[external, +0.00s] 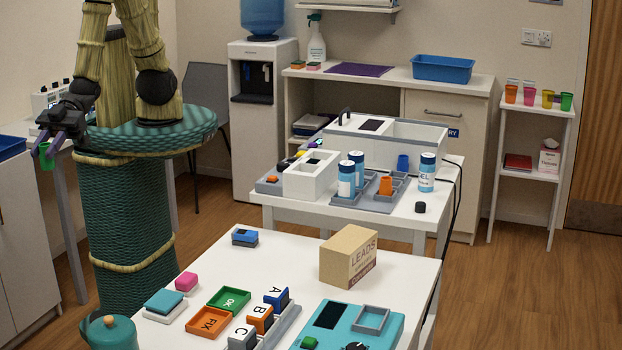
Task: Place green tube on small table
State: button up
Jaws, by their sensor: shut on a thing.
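My gripper (48,143) is at the far left of the external view, its purple fingers pointing down. It is shut on a green tube (46,158), held between the fingers above the floor beside a white side counter. The tube is small in the picture, and its upper part is partly hidden by the fingers. Several white tables are in view, and I cannot tell which is the small table. One is a narrow white stand (540,107) at the right, with several coloured cups on top. A middle table (408,218) holds a white device and blue-capped bottles.
A water cooler (258,110) and a back counter (394,76) with a blue tray (442,68) stand behind. A grey chair (205,92) is near the cooler. Wooden floor is open at the right.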

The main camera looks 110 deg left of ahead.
jog(key=w+a+f+n+t+y, duration=0.35)
jog(key=w+f, duration=0.25)
jog(key=w, duration=0.3)
jog(key=w+a+f+n+t+y, duration=0.25)
jog(key=w+f+n+t, duration=0.25)
jog(key=w, duration=0.4)
jog(key=w+a+f+n+t+y, duration=0.1)
jog(key=w+a+f+n+y, duration=0.2)
jog(key=w+a, duration=0.2)
jog(key=w+a+f+n+t+y, duration=0.1)
jog(key=w+a+f+n+y, duration=0.2)
jog(key=w+a, duration=0.3)
jog(key=a+n+y, duration=0.1)
jog(key=a, duration=0.2)
jog(key=shift+a+f, duration=0.25)
jog(key=shift+f, duration=0.1)
jog(key=shift+t, duration=0.25)
jog(key=shift+f+p, duration=0.45)
jog(key=shift+f, duration=2.45)
jog(key=shift+f+p, duration=0.45)
jog(key=shift+f, duration=1.45)
jog(key=shift+f, duration=0.2)
